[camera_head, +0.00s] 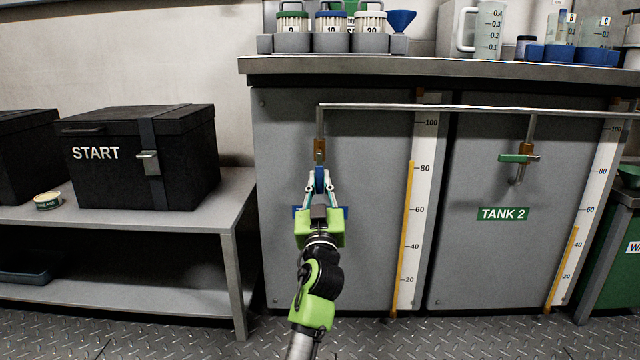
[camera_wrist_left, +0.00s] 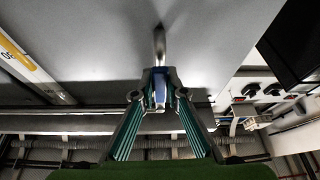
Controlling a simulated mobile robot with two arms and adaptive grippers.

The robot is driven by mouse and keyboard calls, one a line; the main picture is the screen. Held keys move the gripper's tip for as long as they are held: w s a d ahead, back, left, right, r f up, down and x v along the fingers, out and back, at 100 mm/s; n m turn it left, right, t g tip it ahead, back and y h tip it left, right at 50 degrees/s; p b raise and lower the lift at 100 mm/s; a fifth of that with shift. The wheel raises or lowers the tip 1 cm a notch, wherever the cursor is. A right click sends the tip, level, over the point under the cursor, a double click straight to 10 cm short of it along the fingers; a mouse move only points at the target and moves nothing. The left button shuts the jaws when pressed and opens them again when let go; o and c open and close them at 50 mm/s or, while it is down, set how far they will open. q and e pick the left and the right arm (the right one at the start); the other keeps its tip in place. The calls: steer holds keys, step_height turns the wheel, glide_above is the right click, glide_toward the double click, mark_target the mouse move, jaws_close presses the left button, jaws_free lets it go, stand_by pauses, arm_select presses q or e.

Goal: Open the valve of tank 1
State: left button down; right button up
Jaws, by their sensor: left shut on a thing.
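Tank 1 (camera_head: 375,200) is the left grey tank, with its blue label mostly hidden behind my left gripper. A pipe comes down its front to a brass fitting (camera_head: 320,151) and a blue valve handle (camera_head: 319,178). The handle seems upright, in line with the pipe. My left gripper (camera_head: 319,187) is shut on this handle from the front. In the left wrist view the fingertips (camera_wrist_left: 160,86) close on the blue handle (camera_wrist_left: 160,92), with a metal spout (camera_wrist_left: 159,42) beyond. My right gripper is not in view.
Tank 2 (camera_head: 470,240) stands to the right, its green valve handle (camera_head: 518,158) lying crosswise. A level gauge (camera_head: 424,160) runs beside tank 1's front. A worktop (camera_head: 440,68) with jugs and containers overhangs the tanks. A low table (camera_head: 232,200) with a black START box (camera_head: 185,170) stands left.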

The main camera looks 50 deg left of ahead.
mark_target(324, 140)
arm_select(q)
steer(key=c, duration=2.1)
jaws_free()
steer(key=shift+w+d, duration=0.25)
steer(key=shift+o, duration=0.4)
steer(key=shift+w+d, duration=0.1)
steer(key=shift+r, duration=0.3)
step_height(324, 140, up, 9)
steer(key=shift+r, duration=0.2)
